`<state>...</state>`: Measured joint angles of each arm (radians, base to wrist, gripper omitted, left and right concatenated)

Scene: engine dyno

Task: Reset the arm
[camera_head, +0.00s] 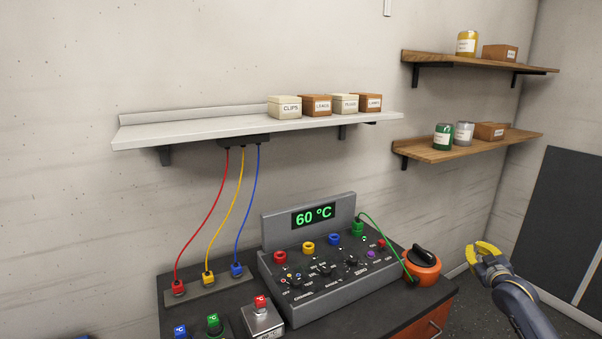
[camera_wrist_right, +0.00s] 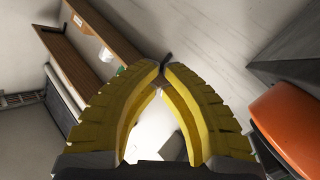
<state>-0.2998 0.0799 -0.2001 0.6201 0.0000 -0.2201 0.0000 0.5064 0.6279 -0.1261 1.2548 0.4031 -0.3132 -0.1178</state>
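My right gripper (camera_head: 480,250), with yellow fingers, is raised at the lower right in the head view, to the right of the orange round unit with a black knob (camera_head: 422,265) and apart from it. In the right wrist view the two fingers of the right gripper (camera_wrist_right: 163,66) curve together and their tips almost meet. Nothing shows held between them. My left gripper is not in view.
A grey console (camera_head: 325,270) reading 60 °C stands on the dark bench. Red, yellow and blue cables hang from under the white shelf (camera_head: 220,130). Two wooden shelves (camera_head: 465,148) with jars and boxes are at upper right. Open space surrounds my right gripper.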

